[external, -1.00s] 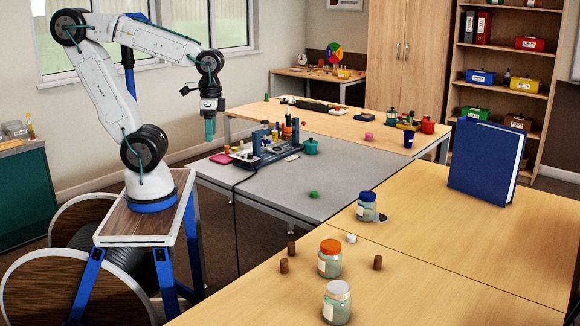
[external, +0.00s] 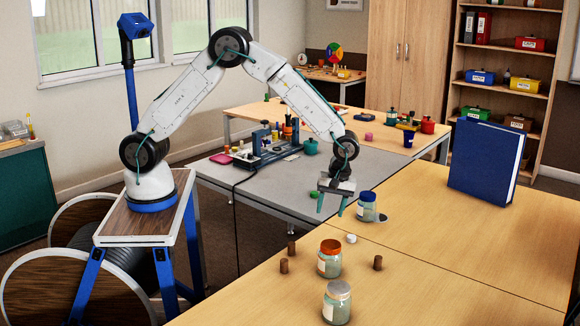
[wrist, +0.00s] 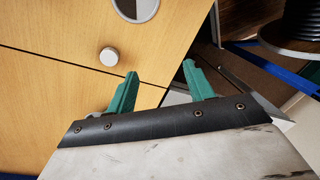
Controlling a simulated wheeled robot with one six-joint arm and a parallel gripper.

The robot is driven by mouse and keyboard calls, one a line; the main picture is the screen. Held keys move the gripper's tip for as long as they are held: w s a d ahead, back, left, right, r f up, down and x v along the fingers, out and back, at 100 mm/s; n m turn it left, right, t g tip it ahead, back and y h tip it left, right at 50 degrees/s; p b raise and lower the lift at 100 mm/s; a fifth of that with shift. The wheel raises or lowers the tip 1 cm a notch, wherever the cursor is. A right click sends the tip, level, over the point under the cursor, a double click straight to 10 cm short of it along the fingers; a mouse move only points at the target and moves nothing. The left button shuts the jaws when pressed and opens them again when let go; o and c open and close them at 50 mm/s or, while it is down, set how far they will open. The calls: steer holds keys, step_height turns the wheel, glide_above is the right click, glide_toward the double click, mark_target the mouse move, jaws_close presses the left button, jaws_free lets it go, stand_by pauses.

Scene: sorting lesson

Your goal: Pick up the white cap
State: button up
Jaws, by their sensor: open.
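The white cap (external: 351,239) lies on the near wooden table, behind the orange-lidded jar. In the wrist view the cap (wrist: 109,56) is a small pale disc on the wood, ahead of the fingers and to their left. My gripper (external: 330,210) hangs above the table edge, behind and left of the cap, with its green fingers pointing down. In the wrist view my gripper (wrist: 160,69) has its fingers apart with nothing between them. It does not touch the cap.
A jar (external: 367,208) stands close right of my gripper. An orange-lidded jar (external: 329,260) and a pale-lidded jar (external: 337,303) stand nearer the camera. Brown pegs (external: 378,262) flank the cap. A big blue book (external: 484,162) stands at the right.

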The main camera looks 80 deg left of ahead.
mark_target(352, 236)
steer(key=w+f+n, duration=0.1)
steer(key=w+d+f+n, duration=0.1)
steer(key=w+n, duration=0.1)
steer(key=shift+w+f+t, duration=0.1)
steer(key=shift+w+t, duration=0.1)
steer(key=shift+t, duration=0.1)
steer(key=w+n, duration=0.1)
steer(key=w+r+n, duration=0.1)
steer(key=n, duration=0.1)
steer(key=w+n+t, duration=0.1)
steer(key=w, duration=0.1)
steer(key=shift+d+r, duration=0.2)
steer(key=shift+d, duration=0.15)
steer(key=n, duration=0.2)
steer(key=shift+w+n, duration=0.2)
steer(key=shift+n, duration=0.1)
steer(key=shift+f, duration=0.55)
steer(key=f, duration=0.4)
steer(key=s+f, duration=0.1)
steer(key=f, duration=0.1)
steer(key=shift+d+f, duration=0.15)
steer(key=shift+f, duration=0.15)
steer(key=c, duration=1.1)
